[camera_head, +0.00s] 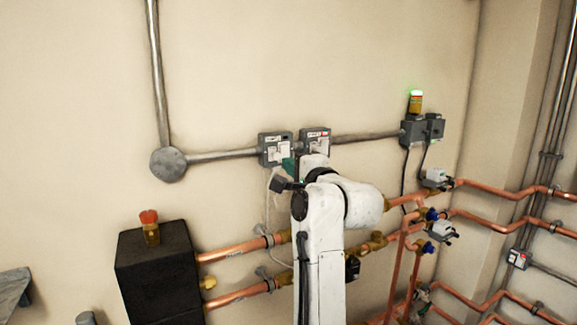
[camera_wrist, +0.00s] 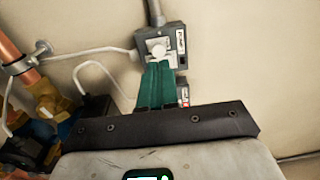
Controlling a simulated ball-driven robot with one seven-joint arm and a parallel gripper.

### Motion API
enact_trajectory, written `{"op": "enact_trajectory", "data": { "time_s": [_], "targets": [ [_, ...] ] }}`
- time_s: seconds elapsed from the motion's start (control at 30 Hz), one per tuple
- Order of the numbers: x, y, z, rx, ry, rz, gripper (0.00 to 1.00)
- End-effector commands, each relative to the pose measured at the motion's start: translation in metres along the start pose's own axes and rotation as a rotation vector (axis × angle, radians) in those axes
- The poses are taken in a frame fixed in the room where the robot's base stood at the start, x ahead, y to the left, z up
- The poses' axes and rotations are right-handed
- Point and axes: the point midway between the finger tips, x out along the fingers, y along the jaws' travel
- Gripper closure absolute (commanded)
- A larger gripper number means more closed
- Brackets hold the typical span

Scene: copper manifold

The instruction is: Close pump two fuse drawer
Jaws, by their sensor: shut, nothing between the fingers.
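Two grey fuse boxes are on the wall, a left one (camera_head: 275,149) and a right one (camera_head: 315,141), each with a pale front part. I cannot read which is pump two. My gripper (camera_head: 290,165) has its teal fingers at the lower right of the left box, and my arm hides part of the right box. In the wrist view my shut, empty fingers (camera_wrist: 158,68) overlap the edge of one grey box (camera_wrist: 173,42) with a white drawer front (camera_wrist: 157,49). A red-marked label shows beside the fingers. I cannot tell whether they touch anything.
Grey conduit (camera_head: 220,154) joins the boxes along the wall. A pale cable (camera_wrist: 95,64) hangs near my fingers. Copper pipes (camera_head: 235,250) with valves run below, and a black tank (camera_head: 158,275) stands at lower left.

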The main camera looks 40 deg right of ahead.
Motion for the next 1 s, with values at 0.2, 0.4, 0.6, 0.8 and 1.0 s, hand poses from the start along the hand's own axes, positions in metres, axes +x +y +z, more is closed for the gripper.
{"op": "enact_trajectory", "data": {
  "time_s": [0.2, 0.4, 0.6, 0.8, 1.0],
  "targets": [
    [-0.026, 0.004, 0.000, 0.000, 0.000, 0.002, 1.00],
    [-0.057, 0.004, -0.001, 0.000, 0.001, 0.001, 1.00],
    [-0.081, 0.003, -0.001, 0.001, 0.001, 0.003, 1.00],
    [-0.088, 0.002, -0.001, 0.001, 0.001, 0.004, 1.00],
    [-0.087, 0.005, 0.000, -0.006, -0.001, 0.011, 1.00]
  ]
}}
